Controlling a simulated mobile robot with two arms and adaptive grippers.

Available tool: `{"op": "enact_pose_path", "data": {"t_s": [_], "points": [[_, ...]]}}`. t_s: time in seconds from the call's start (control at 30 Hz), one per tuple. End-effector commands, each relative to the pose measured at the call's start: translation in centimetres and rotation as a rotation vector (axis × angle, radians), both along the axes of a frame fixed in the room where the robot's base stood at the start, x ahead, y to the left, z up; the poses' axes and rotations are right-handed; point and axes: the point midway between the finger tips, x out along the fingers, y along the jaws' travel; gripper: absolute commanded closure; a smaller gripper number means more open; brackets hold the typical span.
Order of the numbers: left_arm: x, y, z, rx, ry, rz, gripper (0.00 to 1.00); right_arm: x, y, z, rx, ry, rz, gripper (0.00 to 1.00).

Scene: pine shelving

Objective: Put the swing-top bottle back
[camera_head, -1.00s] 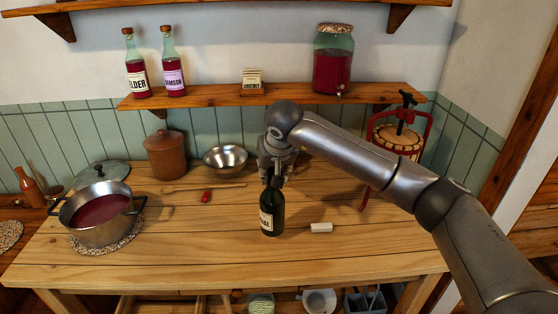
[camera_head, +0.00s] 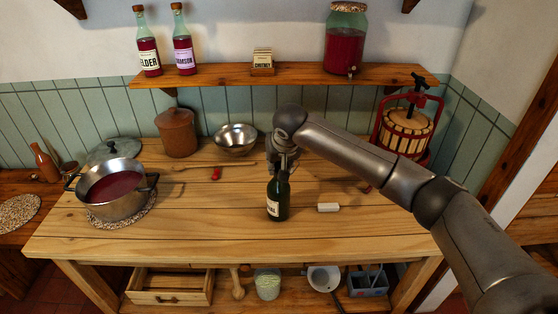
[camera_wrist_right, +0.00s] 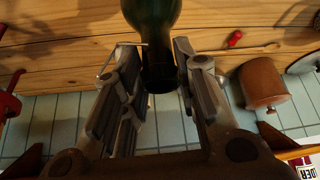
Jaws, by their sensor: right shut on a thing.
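The dark green bottle (camera_head: 278,200) with a pale label is upright over the middle of the worktop (camera_head: 200,232), left of a small white block. I cannot tell whether its base touches the wood. My right gripper (camera_head: 281,169) comes down on it from above and is shut on its upper part. In the right wrist view the bottle (camera_wrist_right: 152,14) runs down between the two fingers of the gripper (camera_wrist_right: 158,82). Its stopper is hidden by the fingers in the head view. My left gripper is not in view.
The wall shelf (camera_head: 215,77) holds two red bottles (camera_head: 148,52), a card box (camera_head: 263,62) and a large jar (camera_head: 345,45), with free room between. A pot (camera_head: 112,190), brown crock (camera_head: 177,132), metal bowl (camera_head: 236,139), white block (camera_head: 328,207) and press (camera_head: 405,130) stand on the worktop.

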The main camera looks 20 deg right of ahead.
Motion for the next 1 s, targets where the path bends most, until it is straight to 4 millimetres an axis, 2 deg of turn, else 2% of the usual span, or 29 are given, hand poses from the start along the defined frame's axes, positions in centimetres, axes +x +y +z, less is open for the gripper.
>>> {"op": "enact_pose_path", "data": {"t_s": [0.1, 0.13, 0.27, 0.7, 0.87, 1.0], "points": [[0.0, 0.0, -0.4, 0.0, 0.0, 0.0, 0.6, 0.1, 0.0, 0.0, 0.001, -0.007, 0.001, 1.0], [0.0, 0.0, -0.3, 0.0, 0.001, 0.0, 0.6, 0.0, 0.0, -0.2, 0.0, -0.001, 0.0, 0.68], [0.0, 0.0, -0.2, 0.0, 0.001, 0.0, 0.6, 0.0, 0.0, -0.2, 0.0, 0.0, 0.0, 0.52], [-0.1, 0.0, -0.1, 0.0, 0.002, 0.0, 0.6, -0.1, 0.0, 0.4, 0.0, -0.002, 0.0, 0.51], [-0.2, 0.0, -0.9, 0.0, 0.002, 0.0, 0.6, -1.3, 0.1, 2.5, -0.002, -0.006, 0.002, 0.51], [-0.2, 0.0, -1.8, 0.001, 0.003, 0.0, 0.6, -2.9, 0.2, 5.2, -0.002, -0.007, 0.002, 0.51]]}}
